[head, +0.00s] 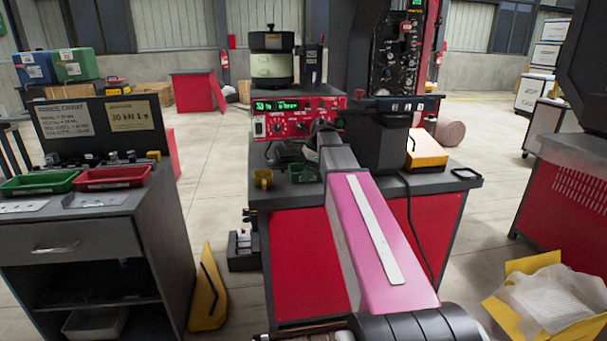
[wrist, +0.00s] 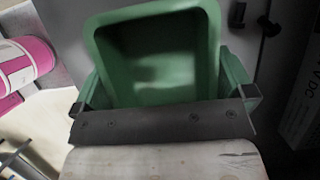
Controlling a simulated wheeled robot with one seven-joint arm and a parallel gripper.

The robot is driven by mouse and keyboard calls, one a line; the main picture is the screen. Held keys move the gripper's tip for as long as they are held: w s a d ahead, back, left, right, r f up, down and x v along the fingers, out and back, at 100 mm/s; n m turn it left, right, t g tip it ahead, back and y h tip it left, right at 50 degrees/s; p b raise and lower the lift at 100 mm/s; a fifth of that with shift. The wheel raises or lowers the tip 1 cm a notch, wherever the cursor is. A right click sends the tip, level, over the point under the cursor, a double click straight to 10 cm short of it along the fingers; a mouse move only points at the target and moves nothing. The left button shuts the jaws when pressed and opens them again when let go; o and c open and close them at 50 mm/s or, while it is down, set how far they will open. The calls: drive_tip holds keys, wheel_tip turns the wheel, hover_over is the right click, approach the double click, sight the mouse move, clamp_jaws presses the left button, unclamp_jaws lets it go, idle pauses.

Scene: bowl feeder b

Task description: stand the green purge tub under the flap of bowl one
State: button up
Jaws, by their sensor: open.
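A green tub (wrist: 155,60) fills the upper middle of the wrist view, its open, dark inside facing the camera. Green parts also show at both its sides. My gripper (wrist: 163,102) is open, its dark jaw ends at the left and right of the tub's near edge; I cannot tell whether they touch it. A round black and pale vessel (head: 272,65) stands behind the red control unit (head: 292,118). No bowl flap can be made out.
At left, a grey cabinet (head: 75,240) carries a green tray (head: 40,183) and a red tray (head: 113,177). A yellow box (head: 540,305) with wrapping lies at lower right. Floor between is partly clear.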

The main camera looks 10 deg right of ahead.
drive_tip(key=d, duration=1.2)
drive_tip(key=shift+d+r, duration=0.15)
drive_tip(key=shift+r, duration=0.1)
drive_tip(key=a, duration=0.8)
drive_tip(key=shift+a, duration=0.25)
drive_tip(key=a, duration=0.4)
drive_tip(key=shift+f, duration=0.55)
drive_tip(key=shift+f, duration=0.15)
drive_tip(key=c, duration=0.7)
